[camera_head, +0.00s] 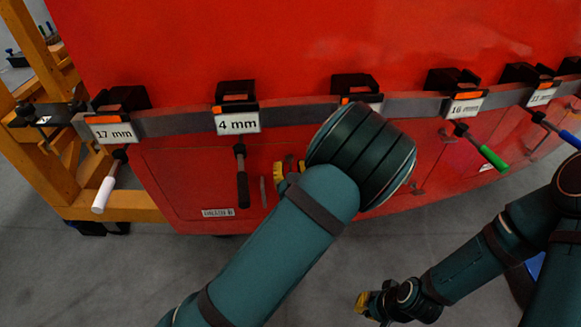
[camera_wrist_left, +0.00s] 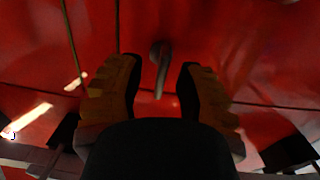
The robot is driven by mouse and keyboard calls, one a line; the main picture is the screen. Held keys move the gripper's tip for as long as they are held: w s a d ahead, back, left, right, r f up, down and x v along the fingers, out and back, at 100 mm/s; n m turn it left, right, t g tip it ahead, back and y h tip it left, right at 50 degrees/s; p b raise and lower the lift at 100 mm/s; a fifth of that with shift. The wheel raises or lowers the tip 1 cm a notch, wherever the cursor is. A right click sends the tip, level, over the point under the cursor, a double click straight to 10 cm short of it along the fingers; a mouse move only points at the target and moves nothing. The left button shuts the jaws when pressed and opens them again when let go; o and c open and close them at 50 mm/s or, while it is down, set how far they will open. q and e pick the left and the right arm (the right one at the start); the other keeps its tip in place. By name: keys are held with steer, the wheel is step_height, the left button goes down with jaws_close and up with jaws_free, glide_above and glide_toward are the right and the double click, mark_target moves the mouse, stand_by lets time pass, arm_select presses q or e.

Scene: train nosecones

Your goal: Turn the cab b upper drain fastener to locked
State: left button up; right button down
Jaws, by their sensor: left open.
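In the left wrist view a small grey fastener handle (camera_wrist_left: 160,66) stands out from the red panel. It points roughly down the picture, between the two yellow fingers of my open left gripper (camera_wrist_left: 160,70). I see gaps on both sides, so it is not clamped. No readable label there shows which fastener it is or its lock state. In the head view my left gripper (camera_head: 288,172) is mostly hidden behind my own arm, close to the red lower panel. My right gripper (camera_head: 366,302) hangs low over the floor, away from the panel; its jaws are too small to judge.
A grey rail (camera_head: 180,121) crosses the red nosecone (camera_head: 230,55), with black holders labelled 17 mm (camera_head: 113,133), 4 mm (camera_head: 238,123) and 16 mm (camera_head: 466,106). A black-handled tool (camera_head: 242,185) hangs just left of my left gripper. A wooden frame (camera_head: 60,165) stands at left.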

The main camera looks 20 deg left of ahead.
arm_select(q)
steer(key=shift+w, duration=0.15)
jaws_close()
